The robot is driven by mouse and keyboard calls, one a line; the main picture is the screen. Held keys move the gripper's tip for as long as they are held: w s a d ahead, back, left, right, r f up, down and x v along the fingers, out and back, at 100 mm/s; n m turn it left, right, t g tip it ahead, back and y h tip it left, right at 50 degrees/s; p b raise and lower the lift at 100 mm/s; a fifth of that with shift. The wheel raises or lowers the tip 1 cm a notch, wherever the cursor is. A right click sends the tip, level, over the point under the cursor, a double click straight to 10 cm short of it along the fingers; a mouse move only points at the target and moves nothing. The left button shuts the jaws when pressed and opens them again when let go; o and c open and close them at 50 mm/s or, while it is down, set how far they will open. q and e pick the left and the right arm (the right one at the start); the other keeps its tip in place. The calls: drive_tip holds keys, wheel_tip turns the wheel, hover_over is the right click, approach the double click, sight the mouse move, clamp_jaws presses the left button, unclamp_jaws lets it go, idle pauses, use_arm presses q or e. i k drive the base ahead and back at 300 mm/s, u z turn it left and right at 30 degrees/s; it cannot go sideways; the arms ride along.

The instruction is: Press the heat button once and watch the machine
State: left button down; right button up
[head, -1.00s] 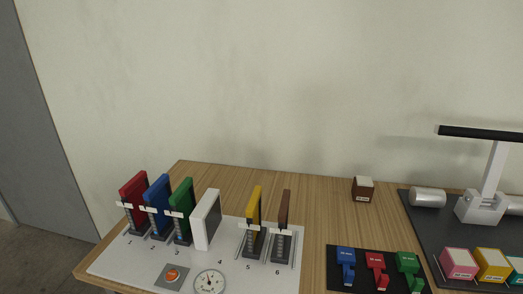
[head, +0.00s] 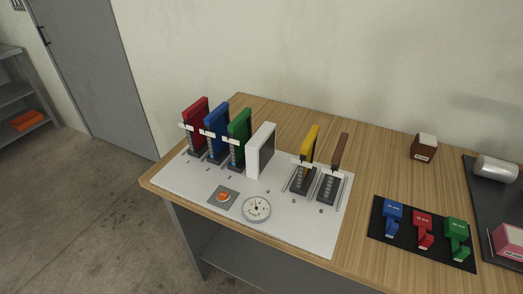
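An orange-red round button (head: 223,196) sits on a small grey square plate at the front of a white board (head: 305,236). A round white dial gauge (head: 256,208) lies to its right. Behind them stand upright coloured panels on numbered dark bases: red (head: 196,126), blue (head: 217,133), green (head: 239,139), a plain white one (head: 261,150), yellow (head: 308,150) and brown (head: 337,155). The yellow and brown ones look tilted. The lettering on the button is too small to read. Neither of my grippers shows.
A black mat (head: 378,222) with blue, red and green labelled pieces lies on the wooden table (head: 365,170) at right. Open floor (head: 85,215) and a grey shelf (head: 17,90) are at left.

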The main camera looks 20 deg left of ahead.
sight(223, 195)
drive_tip(key=z, duration=1.35)
drive_tip(key=k, duration=0.7)
drive_tip(key=u, duration=0.75)
